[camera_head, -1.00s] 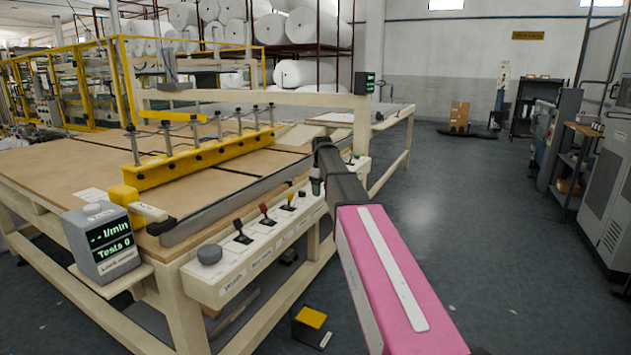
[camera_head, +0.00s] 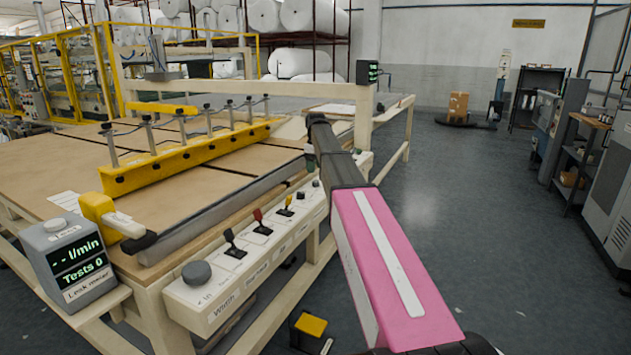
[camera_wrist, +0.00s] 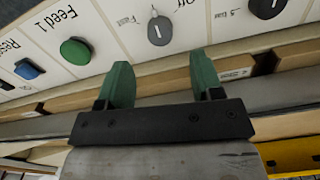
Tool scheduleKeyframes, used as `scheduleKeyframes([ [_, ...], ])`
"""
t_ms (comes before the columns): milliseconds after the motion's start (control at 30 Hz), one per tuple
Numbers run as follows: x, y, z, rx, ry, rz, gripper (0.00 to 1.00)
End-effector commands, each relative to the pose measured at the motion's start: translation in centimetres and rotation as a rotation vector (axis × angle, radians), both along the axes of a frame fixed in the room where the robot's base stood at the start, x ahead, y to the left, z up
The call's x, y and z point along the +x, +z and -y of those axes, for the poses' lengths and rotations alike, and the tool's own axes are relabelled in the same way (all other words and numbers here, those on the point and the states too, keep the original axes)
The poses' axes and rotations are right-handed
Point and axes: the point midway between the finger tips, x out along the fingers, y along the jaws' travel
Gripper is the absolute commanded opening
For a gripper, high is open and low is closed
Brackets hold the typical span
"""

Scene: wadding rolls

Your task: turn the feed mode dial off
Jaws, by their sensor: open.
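In the wrist view a round dark grey dial (camera_wrist: 160,30) with a short white mark sits on the white panel. "Off" is printed at its upper right and another small word at its left. The mark runs nearly up and down in the picture; which setting it points to I cannot tell. My gripper (camera_wrist: 160,68) is open and empty, its two green fingers apart, with the dial beyond the gap between the tips and not touched. In the head view my gripper (camera_head: 310,157) is over the far end of the control panel (camera_head: 228,285); I cannot make out this dial there.
A green button (camera_wrist: 75,51) labelled "Feed 1" and a blue button (camera_wrist: 28,69) lie left of the dial, a black knob (camera_wrist: 267,8) right. The panel also has a grey knob (camera_head: 197,272) and several levers. A leak meter (camera_head: 68,262) stands left.

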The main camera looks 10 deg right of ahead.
Motion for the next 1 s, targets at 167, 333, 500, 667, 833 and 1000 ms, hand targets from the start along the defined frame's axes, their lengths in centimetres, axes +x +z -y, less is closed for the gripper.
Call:
scheduleKeyframes([
  [167, -0.1, -3.2, 0.0, 0.0, 0.0, -0.001, 0.6],
  [333, 0.0, -5.4, 0.0, 0.0, 0.0, 0.0, 0.6],
  [500, 0.0, -6.3, 0.0, 0.0, 0.0, 0.001, 0.6],
  [667, 0.0, -6.5, 0.0, 0.0, 0.0, 0.001, 0.6],
  [833, 0.0, -6.5, 0.0, 0.0, 0.0, 0.001, 0.51],
  [1000, 0.0, -6.5, 0.0, 0.0, 0.0, 0.001, 0.11],
])
